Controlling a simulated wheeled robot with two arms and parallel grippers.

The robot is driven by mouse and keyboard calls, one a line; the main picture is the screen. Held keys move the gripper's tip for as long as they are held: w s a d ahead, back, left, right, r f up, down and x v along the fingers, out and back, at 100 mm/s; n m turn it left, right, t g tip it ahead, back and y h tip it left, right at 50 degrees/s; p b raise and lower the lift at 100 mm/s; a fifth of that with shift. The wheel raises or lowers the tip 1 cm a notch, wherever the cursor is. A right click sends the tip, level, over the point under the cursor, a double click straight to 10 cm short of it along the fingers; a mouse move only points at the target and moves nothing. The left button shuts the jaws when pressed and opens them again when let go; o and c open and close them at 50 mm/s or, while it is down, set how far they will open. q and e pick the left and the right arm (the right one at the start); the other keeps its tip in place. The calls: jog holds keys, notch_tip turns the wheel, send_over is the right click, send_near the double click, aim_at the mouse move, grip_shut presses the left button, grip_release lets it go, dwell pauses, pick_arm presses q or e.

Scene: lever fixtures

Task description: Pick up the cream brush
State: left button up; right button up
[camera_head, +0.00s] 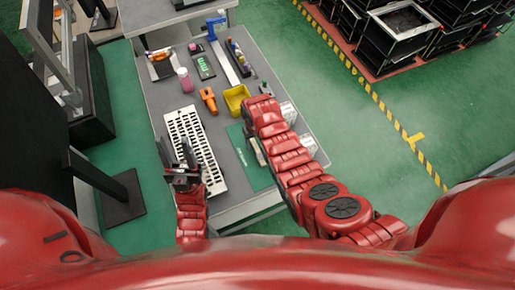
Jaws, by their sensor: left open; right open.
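A pale, narrow object (258,152), which looks like the cream brush, lies on the green mat (238,137) at the right of the table. My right arm partly covers it, so its full shape is hidden. My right arm reaches over the table beside this object. Its jaws are hidden under the arm, so I cannot tell how far they are from the object. My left gripper (177,155) is open and empty. It is over the left edge of the white slotted panel (197,140), well left of the pale object.
A yellow bin (236,98), an orange tool (208,99), a pink-topped bottle (185,80), a green-and-black board (204,66) and a blue upright fixture (218,32) stand farther back. Silver fixtures (308,146) line the right edge. A monitor stand (122,195) is at left.

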jog(key=shift+s+f, duration=0.1)
jog(key=shift+f, duration=0.3)
grip_shut()
